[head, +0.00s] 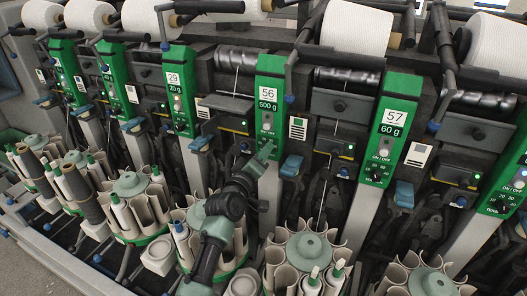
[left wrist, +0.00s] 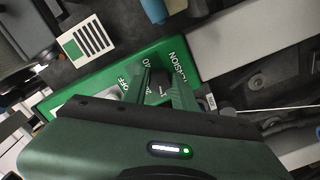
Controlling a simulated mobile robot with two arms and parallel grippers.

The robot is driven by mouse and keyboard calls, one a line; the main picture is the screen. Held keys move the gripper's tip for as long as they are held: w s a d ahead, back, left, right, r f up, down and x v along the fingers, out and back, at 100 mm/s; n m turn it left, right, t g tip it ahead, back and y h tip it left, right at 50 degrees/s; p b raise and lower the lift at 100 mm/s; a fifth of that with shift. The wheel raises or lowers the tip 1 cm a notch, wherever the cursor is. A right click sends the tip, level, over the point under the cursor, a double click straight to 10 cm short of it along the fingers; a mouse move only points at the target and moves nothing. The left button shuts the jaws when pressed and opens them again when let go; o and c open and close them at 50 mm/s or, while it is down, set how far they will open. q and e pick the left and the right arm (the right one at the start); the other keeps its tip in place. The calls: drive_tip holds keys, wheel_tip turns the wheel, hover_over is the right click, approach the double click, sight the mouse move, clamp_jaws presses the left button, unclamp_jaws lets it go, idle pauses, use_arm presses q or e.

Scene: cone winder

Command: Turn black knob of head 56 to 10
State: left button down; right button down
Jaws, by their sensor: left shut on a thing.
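Head 56 (head: 270,67) is a green panel marked 56 and 500 g, in the middle of the head view. My left gripper (head: 266,149) is at the lower part of this panel and covers its knob there. In the left wrist view my left gripper (left wrist: 158,90) has its two green fingers on either side of the black knob (left wrist: 157,87), shut on it. The green panel and part of its white lettering show around the fingers. The knob's pointer and the number it stands at cannot be read. My right gripper is not in view.
Head 57 (head: 393,118) stands to the right and head 29 (head: 179,85) to the left, each with its own panel. Blue levers (head: 291,165) stick out close to the gripper. Round holders with bobbins and tubes (head: 305,250) stand below. White cones (head: 357,28) sit above.

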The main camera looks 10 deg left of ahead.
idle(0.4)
use_arm(q)
drive_tip(key=c, duration=1.1)
unclamp_jaws()
drive_tip(key=shift+s+a+b, duration=0.15)
drive_tip(key=shift+s+a, duration=0.1)
drive_tip(key=shift+s, duration=1)
drive_tip(key=shift+s+a+b, duration=0.1)
drive_tip(key=shift+s+a, duration=0.15)
drive_tip(key=shift+s, duration=1.05)
drive_tip(key=shift+s+a+b, duration=0.15)
drive_tip(key=shift+s+a, duration=0.1)
drive_tip(key=shift+s, duration=1)
drive_tip(key=shift+f, duration=0.1)
